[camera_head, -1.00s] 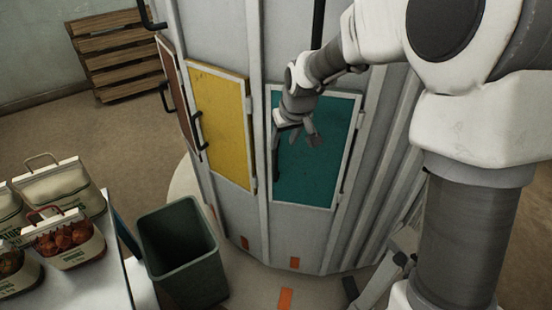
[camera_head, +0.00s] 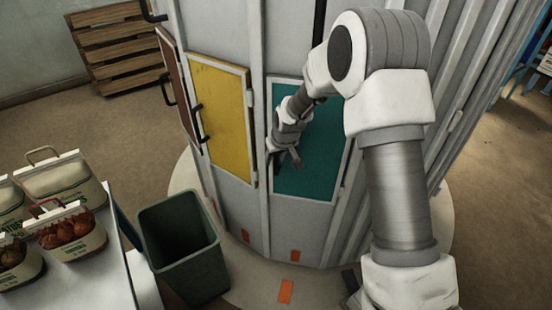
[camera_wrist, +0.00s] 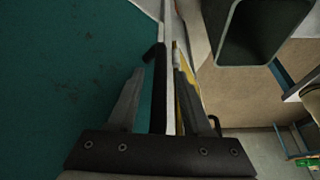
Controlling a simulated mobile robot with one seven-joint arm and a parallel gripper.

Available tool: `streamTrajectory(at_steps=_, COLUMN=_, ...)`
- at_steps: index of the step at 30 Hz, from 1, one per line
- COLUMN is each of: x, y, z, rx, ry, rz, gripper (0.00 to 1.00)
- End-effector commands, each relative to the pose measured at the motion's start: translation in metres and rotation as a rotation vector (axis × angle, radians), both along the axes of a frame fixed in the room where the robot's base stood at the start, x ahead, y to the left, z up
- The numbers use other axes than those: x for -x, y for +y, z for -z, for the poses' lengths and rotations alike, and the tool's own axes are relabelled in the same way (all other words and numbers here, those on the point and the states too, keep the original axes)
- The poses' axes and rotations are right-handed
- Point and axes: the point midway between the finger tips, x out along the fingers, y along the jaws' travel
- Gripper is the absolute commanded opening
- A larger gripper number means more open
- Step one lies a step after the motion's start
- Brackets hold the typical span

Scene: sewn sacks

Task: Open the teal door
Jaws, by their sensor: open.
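The teal door (camera_head: 318,160) is set in the grey round cabinet, flush in its white frame, and looks shut. My gripper (camera_head: 284,162) is at the door's left edge and covers most of its black handle. In the wrist view, my gripper (camera_wrist: 160,74) is open, with one finger on each side of the black handle bar (camera_wrist: 158,95). The teal panel (camera_wrist: 65,85) fills the left of that view. Whether a finger touches the bar cannot be told.
A yellow door (camera_head: 222,115) with a black handle is left of the teal one, and a brown door (camera_head: 178,90) beyond. A dark green bin (camera_head: 182,250) and a white table (camera_head: 100,275) with sacks stand at lower left. Wooden pallets (camera_head: 117,45) lean at the back.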

Motion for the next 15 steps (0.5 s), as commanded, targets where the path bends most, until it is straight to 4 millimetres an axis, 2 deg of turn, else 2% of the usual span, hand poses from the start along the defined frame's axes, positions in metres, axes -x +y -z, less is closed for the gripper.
streamTrajectory(at_steps=10, x=-0.0015, y=0.0005, z=0.0028, rx=0.000, ry=-0.001, rz=0.000, gripper=0.50)
streamTrajectory(at_steps=15, x=-0.0013, y=0.0005, z=0.0027, rx=0.000, ry=-0.001, rz=0.000, gripper=0.19)
